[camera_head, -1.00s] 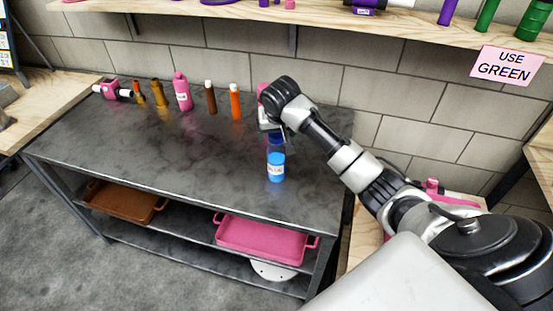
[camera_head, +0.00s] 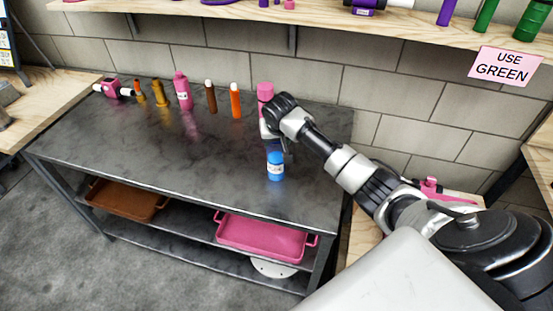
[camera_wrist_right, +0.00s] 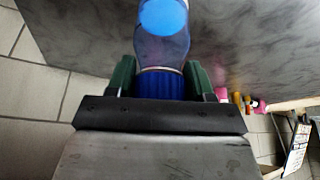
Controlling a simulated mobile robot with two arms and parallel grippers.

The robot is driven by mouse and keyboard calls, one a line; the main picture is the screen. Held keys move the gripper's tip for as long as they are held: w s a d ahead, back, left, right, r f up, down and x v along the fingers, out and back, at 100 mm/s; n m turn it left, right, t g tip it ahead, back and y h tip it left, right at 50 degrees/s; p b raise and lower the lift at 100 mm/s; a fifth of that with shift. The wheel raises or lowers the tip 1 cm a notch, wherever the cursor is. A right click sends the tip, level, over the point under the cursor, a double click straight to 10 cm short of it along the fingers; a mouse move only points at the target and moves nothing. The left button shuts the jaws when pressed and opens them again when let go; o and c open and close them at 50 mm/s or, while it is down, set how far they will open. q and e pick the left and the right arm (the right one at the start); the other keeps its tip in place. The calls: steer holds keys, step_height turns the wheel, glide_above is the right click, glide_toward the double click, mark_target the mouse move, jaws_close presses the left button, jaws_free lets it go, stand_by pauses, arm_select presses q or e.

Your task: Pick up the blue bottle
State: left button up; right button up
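The blue bottle (camera_head: 276,170) stands upright on the dark table top, near its right end, with a pale label on its side. My right gripper (camera_head: 277,148) is right above it and hides its upper part. In the right wrist view, the bottle's clear body (camera_wrist_right: 163,48) and dark blue ribbed cap (camera_wrist_right: 160,86) lie between the two green fingers of the right gripper (camera_wrist_right: 162,77). The fingers are close to both sides of the cap. I cannot tell whether they press on it. My left gripper is not in view.
A pink bottle (camera_head: 265,92) stands behind my right gripper. Orange (camera_head: 235,102), brown (camera_head: 210,98) and pink (camera_head: 182,92) bottles stand along the back edge. The table's front middle is clear. A pink tray (camera_head: 262,240) and a brown tray (camera_head: 124,200) lie on the shelf below.

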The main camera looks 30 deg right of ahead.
steer(key=c, duration=0.7)
steer(key=shift+r, duration=0.1)
steer(key=shift+c, duration=0.2)
